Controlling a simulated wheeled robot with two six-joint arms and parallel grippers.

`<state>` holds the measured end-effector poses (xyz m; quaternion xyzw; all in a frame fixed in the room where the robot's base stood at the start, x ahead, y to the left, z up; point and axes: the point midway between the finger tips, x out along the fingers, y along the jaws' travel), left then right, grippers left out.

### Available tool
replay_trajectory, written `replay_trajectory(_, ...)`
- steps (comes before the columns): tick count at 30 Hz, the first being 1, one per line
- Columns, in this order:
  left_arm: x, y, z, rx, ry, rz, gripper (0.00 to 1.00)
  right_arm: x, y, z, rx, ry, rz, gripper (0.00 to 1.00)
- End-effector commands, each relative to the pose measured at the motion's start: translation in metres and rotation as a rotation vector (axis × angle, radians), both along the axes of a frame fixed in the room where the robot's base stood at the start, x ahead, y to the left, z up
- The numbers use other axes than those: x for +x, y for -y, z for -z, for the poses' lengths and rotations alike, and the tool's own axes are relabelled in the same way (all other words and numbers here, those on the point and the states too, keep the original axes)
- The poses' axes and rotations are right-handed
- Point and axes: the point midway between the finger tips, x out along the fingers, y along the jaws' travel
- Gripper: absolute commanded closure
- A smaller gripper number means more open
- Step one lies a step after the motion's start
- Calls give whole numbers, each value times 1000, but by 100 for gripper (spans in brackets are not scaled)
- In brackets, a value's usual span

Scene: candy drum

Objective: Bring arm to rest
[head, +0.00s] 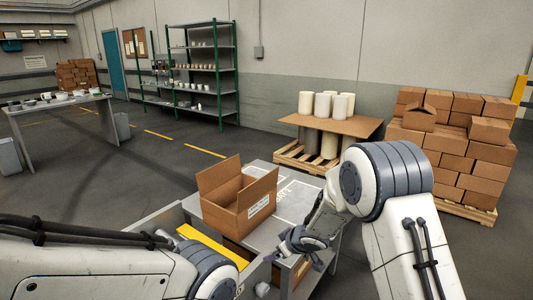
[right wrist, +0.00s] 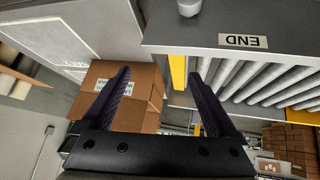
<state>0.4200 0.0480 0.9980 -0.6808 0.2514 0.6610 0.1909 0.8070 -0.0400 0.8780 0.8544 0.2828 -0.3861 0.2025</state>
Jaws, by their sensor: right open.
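My right arm comes in from the right in the head view, bent at a large elbow, with its wrist low over the front of the grey table (head: 262,178). In the right wrist view my right gripper (right wrist: 160,98) has its two dark fingers spread wide, with nothing between them. My left arm (head: 100,268) lies across the lower left of the head view; its gripper is out of the picture. An open cardboard box (head: 238,205) stands on the table, left of my right wrist; it also shows in the right wrist view (right wrist: 140,112).
A roller conveyor (right wrist: 262,82) with an END label lies beside the right gripper. A yellow strip (head: 205,250) runs near my left arm. Stacked cartons (head: 465,150), a pallet with white cylinders (head: 325,105) and green-framed shelves (head: 205,75) stand behind.

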Motion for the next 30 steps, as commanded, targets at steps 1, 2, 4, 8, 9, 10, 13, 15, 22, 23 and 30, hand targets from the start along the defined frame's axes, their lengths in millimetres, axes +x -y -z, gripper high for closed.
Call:
replay_trajectory(1, 0, 0, -4, 0, 0, 0, 50, -14, -6, -30, -40, 9, 31, 6)
replay_trajectory(2, 0, 0, -6, 0, 0, 0, 50, -24, -6, -42, -64, 5, 54, 6)
replay_trajectory(4, 0, 0, -9, 0, 0, 0, 50, -53, -7, -69, -116, -19, 103, 6)
replay_trajectory(8, 0, 0, -14, 0, 0, 0, 50, -125, -5, -106, -187, -112, 170, 6)
replay_trajectory(9, 0, 0, -16, 0, 0, 0, 50, -151, -4, -115, -202, -154, 181, 6)
replay_trajectory(10, 0, 0, -17, 0, 0, 0, 50, -172, -4, -120, -212, -188, 185, 6)
replay_trajectory(13, 0, 0, -21, 0, 0, 0, 50, -244, -1, -133, -233, -314, 176, 6)
replay_trajectory(15, 0, 0, -23, 0, 0, 0, 50, -288, 1, -138, -238, -400, 158, 6)
replay_trajectory(22, 0, 0, -26, 0, 0, 0, 50, -376, 7, -146, -237, -583, 85, 6)
replay_trajectory(23, 0, 0, -26, 0, 0, 0, 50, -381, 7, -146, -236, -593, 81, 6)
replay_trajectory(30, 0, 0, -26, 0, 0, 0, 50, -388, 8, -146, -236, -611, 75, 6)
